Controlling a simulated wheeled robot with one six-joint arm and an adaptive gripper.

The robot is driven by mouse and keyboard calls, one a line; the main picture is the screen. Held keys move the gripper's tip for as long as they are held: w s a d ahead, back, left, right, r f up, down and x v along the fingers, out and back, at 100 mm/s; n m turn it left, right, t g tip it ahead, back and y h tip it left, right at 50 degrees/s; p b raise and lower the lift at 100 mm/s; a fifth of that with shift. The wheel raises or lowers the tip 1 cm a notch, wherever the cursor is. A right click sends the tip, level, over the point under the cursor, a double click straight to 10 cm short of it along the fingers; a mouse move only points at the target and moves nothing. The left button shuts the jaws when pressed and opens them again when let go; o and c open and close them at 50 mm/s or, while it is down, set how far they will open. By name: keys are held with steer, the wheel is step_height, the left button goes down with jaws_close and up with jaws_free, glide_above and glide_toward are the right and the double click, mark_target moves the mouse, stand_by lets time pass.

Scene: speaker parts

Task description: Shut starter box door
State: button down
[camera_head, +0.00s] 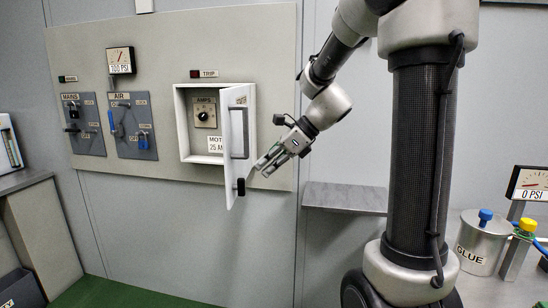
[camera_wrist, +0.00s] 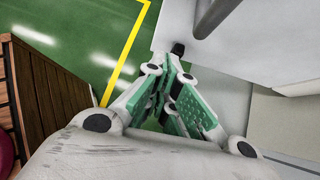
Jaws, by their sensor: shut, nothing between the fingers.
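The starter box (camera_head: 186,152) is a white box on the wall panel, with a dial marked AMPS inside. Its door (camera_head: 236,100) stands open, swung out from the box's right side. In the wrist view, the green-padded fingers (camera_wrist: 181,78) are together beside a pale surface that looks like the door (camera_wrist: 228,42).
A MAINS switch (camera_head: 83,125), an AIR switch panel (camera_head: 132,125) and a gauge (camera_head: 120,62) are left of the box. A grey shelf (camera_head: 345,197) lies right of the door. A GLUE pot (camera_head: 480,245) stands at lower right. Green floor (camera_head: 110,292) shows below.

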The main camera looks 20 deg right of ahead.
steer(key=shift+w+a+f, duration=0.45)
steer(key=shift+w+a, duration=0.1)
steer(key=shift+a, duration=0.4)
steer(key=shift+w+a+f, duration=0.45)
steer(key=shift+w+a, duration=0.1)
steer(key=shift+a, duration=0.45)
steer(key=shift+w+a+f, duration=0.45)
steer(key=shift+w+a, duration=0.1)
steer(key=shift+a, duration=0.4)
steer(key=shift+a, duration=0.15)
